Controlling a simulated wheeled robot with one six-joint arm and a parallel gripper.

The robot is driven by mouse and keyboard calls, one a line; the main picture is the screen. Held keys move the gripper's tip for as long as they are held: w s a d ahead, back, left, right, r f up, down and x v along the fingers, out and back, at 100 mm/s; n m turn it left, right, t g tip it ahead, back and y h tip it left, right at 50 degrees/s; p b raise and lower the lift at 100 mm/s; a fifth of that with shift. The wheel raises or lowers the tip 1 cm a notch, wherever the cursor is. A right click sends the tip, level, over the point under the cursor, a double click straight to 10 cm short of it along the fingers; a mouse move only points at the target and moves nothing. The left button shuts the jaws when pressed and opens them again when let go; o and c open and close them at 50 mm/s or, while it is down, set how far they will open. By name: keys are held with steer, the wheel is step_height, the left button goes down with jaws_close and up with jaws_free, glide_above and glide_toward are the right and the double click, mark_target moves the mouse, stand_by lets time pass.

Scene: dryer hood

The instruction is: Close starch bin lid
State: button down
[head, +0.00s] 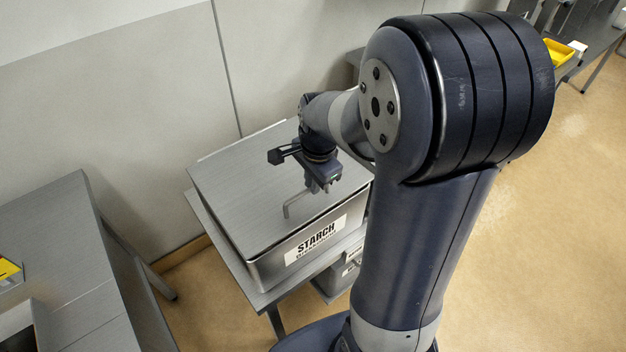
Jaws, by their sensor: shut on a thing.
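The starch bin (259,268) is a grey metal box with a white STARCH label on its front, standing on a metal table. A bent bar handle (290,205) stands up from the lid near the front edge. My gripper (322,188) points down over the lid and is shut on the handle. My arm hides the lid's right part, and the fingertips are small and partly hidden.
The table (204,214) under the bin has a lower shelf holding a second labelled container (340,277). Another metal table (62,240) stands at the left, with a gap between. The wall is close behind the bin. Open floor (545,240) lies at the right.

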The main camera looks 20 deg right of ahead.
mark_target(314, 202)
stand_by(0.3)
steer(key=f+b, duration=0.2)
steer(key=f, duration=0.1)
steer(key=shift+s+d, duration=0.1)
steer(key=shift+s, duration=0.4)
steer(key=c, duration=1.5)
jaws_free()
steer(key=shift+w, duration=0.1)
steer(key=shift+r, duration=0.15)
steer(key=shift+r, duration=0.3)
steer(key=r, duration=0.6)
steer(key=s+r, duration=0.1)
steer(key=r, duration=0.3)
steer(key=shift+s+d, duration=0.1)
steer(key=shift+d, duration=0.15)
